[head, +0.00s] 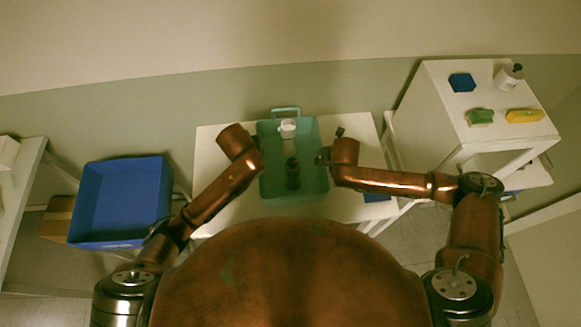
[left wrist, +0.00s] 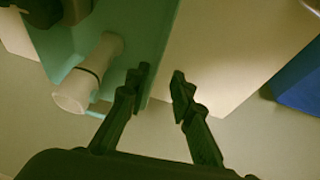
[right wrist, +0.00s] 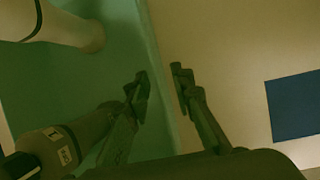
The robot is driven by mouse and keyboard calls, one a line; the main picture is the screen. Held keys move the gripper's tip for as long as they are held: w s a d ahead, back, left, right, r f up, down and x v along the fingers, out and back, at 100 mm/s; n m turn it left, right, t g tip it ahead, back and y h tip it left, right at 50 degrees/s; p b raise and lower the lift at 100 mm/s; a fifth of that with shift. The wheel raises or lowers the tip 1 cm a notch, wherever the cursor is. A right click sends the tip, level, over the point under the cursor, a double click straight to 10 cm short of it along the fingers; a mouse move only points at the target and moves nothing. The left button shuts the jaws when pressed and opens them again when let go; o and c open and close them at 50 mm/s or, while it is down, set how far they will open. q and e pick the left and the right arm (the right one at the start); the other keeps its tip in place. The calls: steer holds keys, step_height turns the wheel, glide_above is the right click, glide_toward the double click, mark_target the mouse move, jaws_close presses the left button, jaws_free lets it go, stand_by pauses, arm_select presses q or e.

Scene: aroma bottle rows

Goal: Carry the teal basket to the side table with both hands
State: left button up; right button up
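The teal basket (head: 268,187) stands on a white table (head: 210,140) in the middle of the head view. A white bottle (head: 288,128) and a dark brown bottle (head: 292,175) are inside it; both also show in the right wrist view. My left gripper (left wrist: 160,82) is open, with one finger over the basket's inside and the other outside its wall. My right gripper (right wrist: 161,82) is open at the opposite side wall, its fingers likewise on either side of the rim. Gaps show between fingers and wall. In the head view the fingertips are mostly hidden by my wrists.
A blue bin (head: 122,200) stands to the left, beside a white shelf (head: 22,190). A taller white table (head: 440,110) at the right holds a blue item (head: 462,82), a white bottle (head: 509,77), a green item (head: 480,117) and a yellow item (head: 525,116).

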steer(key=v, duration=0.6)
stand_by(0.5)
